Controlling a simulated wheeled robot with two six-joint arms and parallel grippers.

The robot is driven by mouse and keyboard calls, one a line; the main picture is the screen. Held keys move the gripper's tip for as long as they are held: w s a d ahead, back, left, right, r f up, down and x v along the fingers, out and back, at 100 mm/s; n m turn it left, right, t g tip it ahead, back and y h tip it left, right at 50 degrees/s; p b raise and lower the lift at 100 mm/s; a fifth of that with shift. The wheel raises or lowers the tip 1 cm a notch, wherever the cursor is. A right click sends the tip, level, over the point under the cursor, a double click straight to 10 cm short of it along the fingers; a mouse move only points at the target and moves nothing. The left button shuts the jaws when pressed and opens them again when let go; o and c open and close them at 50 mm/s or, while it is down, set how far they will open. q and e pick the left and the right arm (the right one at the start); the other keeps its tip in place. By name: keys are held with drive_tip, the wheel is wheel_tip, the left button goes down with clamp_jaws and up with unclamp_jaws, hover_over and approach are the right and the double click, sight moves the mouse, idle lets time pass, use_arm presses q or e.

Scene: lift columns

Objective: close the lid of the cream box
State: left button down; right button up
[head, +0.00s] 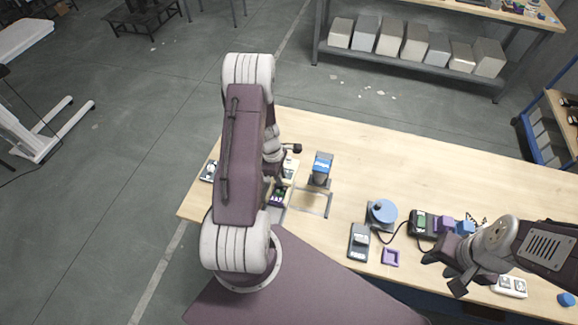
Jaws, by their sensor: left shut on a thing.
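A small cream-coloured piece (291,168), likely part of the cream box, shows just right of my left gripper at the table's left part. The arm and gripper cover most of it, so I cannot tell how far its lid is open. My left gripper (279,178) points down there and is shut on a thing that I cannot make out. My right gripper (444,274) is open and empty, over the right part of the table, far from the cream piece.
A blue round device (382,213), grey device (359,242) and purple frame (390,257) lie mid-table. The back is clear.

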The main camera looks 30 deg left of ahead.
use_arm(q)
drive_tip(key=shift+s+d+f+b, duration=0.1)
drive_tip(key=shift+s+d+b, duration=0.2)
drive_tip(key=shift+s+b, duration=0.6)
drive_tip(key=shift+s+d+r+b, duration=0.1)
drive_tip(key=shift+s+d+b, duration=0.2)
drive_tip(key=shift+s+b, duration=0.55)
drive_tip(key=shift+s+d+f+b, duration=0.1)
drive_tip(key=shift+s+d+b, duration=0.2)
drive_tip(key=shift+s+b, duration=0.6)
drive_tip(key=shift+s+d, duration=0.1)
drive_tip(key=shift+s, duration=0.4)
drive_tip(key=c, duration=1.5)
unclamp_jaws()
drive_tip(key=shift+o, duration=0.2)
drive_tip(key=shift+r, duration=0.2)
wheel_tip(320, 180, up, 6)
drive_tip(key=p, duration=0.6)
drive_tip(key=shift+f, duration=0.1)
